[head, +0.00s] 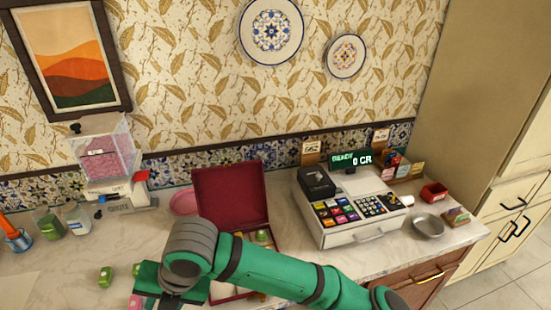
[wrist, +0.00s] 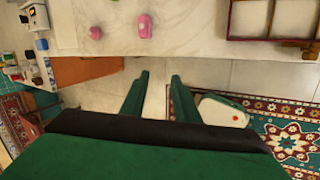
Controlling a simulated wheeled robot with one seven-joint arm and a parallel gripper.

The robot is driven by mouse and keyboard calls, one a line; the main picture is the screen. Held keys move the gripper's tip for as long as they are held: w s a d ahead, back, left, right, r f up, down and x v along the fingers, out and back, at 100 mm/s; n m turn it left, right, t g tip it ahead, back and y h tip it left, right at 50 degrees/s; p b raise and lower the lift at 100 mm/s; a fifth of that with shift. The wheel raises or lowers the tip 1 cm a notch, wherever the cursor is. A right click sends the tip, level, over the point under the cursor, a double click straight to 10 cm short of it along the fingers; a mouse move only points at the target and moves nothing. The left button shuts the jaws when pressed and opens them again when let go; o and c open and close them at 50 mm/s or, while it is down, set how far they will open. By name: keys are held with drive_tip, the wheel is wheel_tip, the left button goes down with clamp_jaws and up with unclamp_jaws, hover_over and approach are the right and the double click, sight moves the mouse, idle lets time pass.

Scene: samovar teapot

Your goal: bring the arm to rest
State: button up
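My green arm (head: 290,272) stretches across the front of the counter in the head view, from the lower right to the left. My gripper hangs at its left end, low in the head view, and its fingertips cannot be made out there. In the wrist view my gripper (wrist: 157,75) shows two green fingers standing apart, with bare floor between them. It is open and holds nothing. The fingers appear over the floor, just off the counter edge in that picture.
An open dark red box (head: 231,194) stands behind my arm, partly hidden by it. A cash register (head: 345,237) is right of it. Small green pieces (head: 106,275) lie at left. The wrist view shows a pink piece (wrist: 145,25) on the counter and a patterned rug (wrist: 290,140).

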drive_tip(key=w+a+r+m+t+y, duration=0.4)
drive_tip(key=a+r+m+y, duration=0.7)
drive_tip(key=w+d+f+m+t+h, duration=0.25)
drive_tip(key=d+f+m+t, duration=0.3)
drive_tip(key=m, duration=0.35)
drive_tip(key=w+d+f+m+t+h, duration=0.2)
drive_tip(key=d+f+m+t+h, duration=0.15)
drive_tip(key=d+m+t, duration=0.45)
drive_tip(key=s+d+f+m+h, duration=0.6)
drive_tip(key=s+d+f+m, duration=0.15)
drive_tip(key=f, duration=0.35)
drive_tip(key=s+d+f+g+h, duration=0.1)
drive_tip(key=s+d+f+h, duration=0.1)
drive_tip(key=s+d, duration=0.5)
drive_tip(key=s+d+f+m+g+h, duration=0.1)
drive_tip(key=s+d+f, duration=0.4)
drive_tip(key=s, duration=0.9)
drive_tip(key=shift+s+d+h, duration=0.25)
drive_tip(key=shift+d+h, duration=0.45)
drive_tip(key=shift+d, duration=0.4)
